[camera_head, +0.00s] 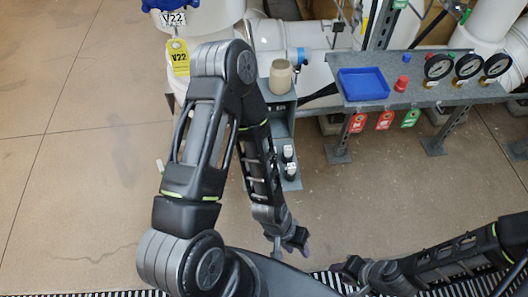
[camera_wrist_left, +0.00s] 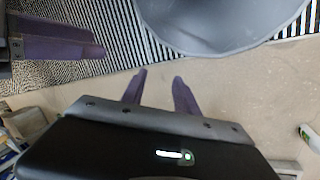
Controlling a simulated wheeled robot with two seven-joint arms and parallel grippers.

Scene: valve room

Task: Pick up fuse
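No object is clearly recognisable as the fuse. Two small dark-and-white upright pieces (camera_head: 289,162) stand in the lower part of the narrow grey shelf unit (camera_head: 284,112); they are too small to identify surely. My left gripper (camera_head: 298,243) hangs over the floor below that unit, apart from it. In the left wrist view its two purple fingers (camera_wrist_left: 160,90) are spread with nothing between them. My right gripper (camera_head: 345,270) is low at the bottom of the head view; its finger gap is not clear.
A grey bench with a blue tray (camera_head: 363,84), a red piece (camera_head: 402,83) and several gauges (camera_head: 468,66) stands at upper right. Red and green tags (camera_head: 385,120) hang from its edge. A beige cup (camera_head: 280,76) tops the shelf unit. The floor at left is clear.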

